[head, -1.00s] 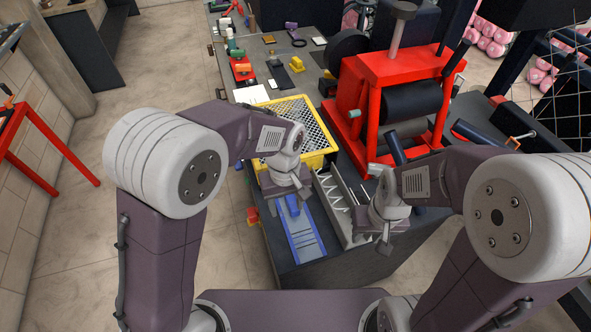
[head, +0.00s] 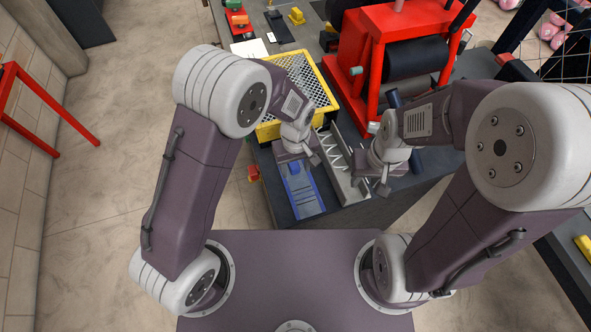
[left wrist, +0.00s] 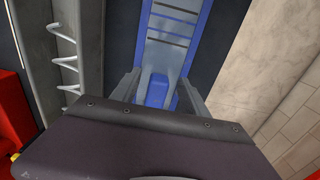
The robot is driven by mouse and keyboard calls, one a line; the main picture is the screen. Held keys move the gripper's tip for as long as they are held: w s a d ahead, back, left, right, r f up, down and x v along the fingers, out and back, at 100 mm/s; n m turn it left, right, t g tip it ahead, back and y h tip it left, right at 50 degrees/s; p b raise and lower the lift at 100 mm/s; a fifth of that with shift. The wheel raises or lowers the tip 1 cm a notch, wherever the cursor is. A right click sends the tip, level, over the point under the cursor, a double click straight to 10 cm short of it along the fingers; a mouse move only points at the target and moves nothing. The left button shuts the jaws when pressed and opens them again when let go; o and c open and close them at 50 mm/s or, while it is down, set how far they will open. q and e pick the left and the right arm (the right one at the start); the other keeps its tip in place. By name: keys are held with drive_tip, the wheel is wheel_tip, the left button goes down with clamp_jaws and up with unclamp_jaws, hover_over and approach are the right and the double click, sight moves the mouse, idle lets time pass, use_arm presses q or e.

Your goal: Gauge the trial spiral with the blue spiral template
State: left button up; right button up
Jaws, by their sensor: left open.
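The blue spiral template (head: 304,197) lies flat at the near end of the dark bench, with a pale face crossed by dark lines; it also fills the middle of the left wrist view (left wrist: 170,32). My left gripper (head: 296,166) is over its far part. In the left wrist view its open fingers (left wrist: 160,92) stand either side of a raised blue block on the template; contact cannot be told. The zigzag wire, seemingly the trial spiral (head: 331,150), lies in a grey channel (head: 350,187) beside the template. My right gripper (head: 372,189) is by the channel's near end; its fingers are unclear.
A yellow crate with a mesh top (head: 330,107) stands behind the template. A red machine with a black roller (head: 372,70) stands at the back right. Open floor lies to the left.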

use_arm(q)
drive_tip(key=shift+f, duration=0.3)
clamp_jaws()
drive_tip(key=shift+r, duration=0.1)
